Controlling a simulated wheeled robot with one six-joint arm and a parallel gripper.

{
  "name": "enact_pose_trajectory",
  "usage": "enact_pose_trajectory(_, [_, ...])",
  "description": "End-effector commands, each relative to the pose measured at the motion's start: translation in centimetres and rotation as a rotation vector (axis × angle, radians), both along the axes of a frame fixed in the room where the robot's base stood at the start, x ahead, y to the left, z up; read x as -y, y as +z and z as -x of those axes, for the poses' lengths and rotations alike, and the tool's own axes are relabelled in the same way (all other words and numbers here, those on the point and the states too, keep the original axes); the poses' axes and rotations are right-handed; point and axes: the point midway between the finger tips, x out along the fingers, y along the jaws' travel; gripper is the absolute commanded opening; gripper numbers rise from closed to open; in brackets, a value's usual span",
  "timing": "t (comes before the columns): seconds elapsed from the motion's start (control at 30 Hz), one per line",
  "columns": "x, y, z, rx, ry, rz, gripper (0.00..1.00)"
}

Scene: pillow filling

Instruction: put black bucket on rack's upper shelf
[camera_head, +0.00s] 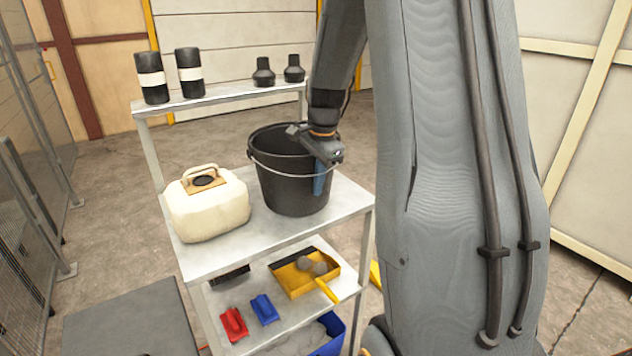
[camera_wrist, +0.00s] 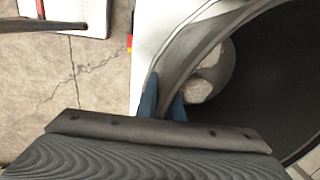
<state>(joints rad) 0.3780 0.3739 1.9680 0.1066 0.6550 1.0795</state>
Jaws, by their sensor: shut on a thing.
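The black bucket (camera_head: 284,178) is upright at the right part of the rack's upper shelf (camera_head: 232,255), beside the cream canister. Its base looks to be on or just over the shelf; contact is hard to tell. My gripper (camera_head: 321,172) comes down at the bucket's right rim, shut on its wall, with a blue finger outside. In the wrist view the blue fingertips (camera_wrist: 162,98) pinch the rim of the bucket (camera_wrist: 265,85). Pale grey lumps (camera_wrist: 210,75) show inside it.
A cream canister (camera_head: 208,212) stands left of the bucket. A narrow raised ledge (camera_head: 222,95) behind holds several dark bottles.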

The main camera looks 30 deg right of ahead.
Motion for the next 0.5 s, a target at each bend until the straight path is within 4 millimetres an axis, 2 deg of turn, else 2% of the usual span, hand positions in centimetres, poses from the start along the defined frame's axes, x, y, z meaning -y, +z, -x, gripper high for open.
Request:
enact_pose_trajectory(0.23, [0.03,-0.24,-0.07,0.002,0.0,0.001,0.0])
enact_pose_trajectory(0.27, [0.0,-0.25,-0.01,0.0,0.0,0.0,0.12])
enact_pose_trajectory(0.33, [0.0,-0.23,-0.01,0.0,0.0,0.0,0.24])
enact_pose_trajectory(0.5, [0.0,-0.22,-0.01,0.0,0.001,0.0,0.26])
